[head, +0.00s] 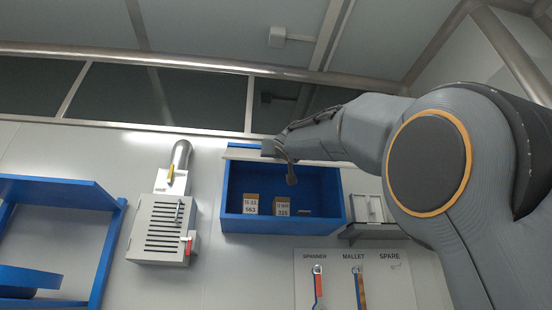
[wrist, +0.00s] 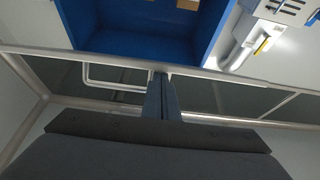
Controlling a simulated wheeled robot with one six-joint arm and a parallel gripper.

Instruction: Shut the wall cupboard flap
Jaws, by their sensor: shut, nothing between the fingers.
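The blue wall cupboard (head: 229,200) hangs in the middle of the head view with its front open. Its pale flap (head: 240,154) is raised and juts out along the top, seen nearly edge-on. In the wrist view, the cupboard (wrist: 120,40) fills the top of the picture. My gripper (head: 268,147) is at the flap's height near its middle. The fingers (wrist: 160,76) are together and empty, below the cupboard's edge in the wrist view. I cannot tell whether they touch the flap. My arm hides the flap's right part.
Small labelled boxes (head: 250,204) stand inside the cupboard. A grey vented unit with a pipe (head: 160,232) is on the wall to the left, and a blue shelf (head: 60,192) is farther left. A tool board (head: 335,285) hangs below right. A metal rail (head: 180,62) runs above.

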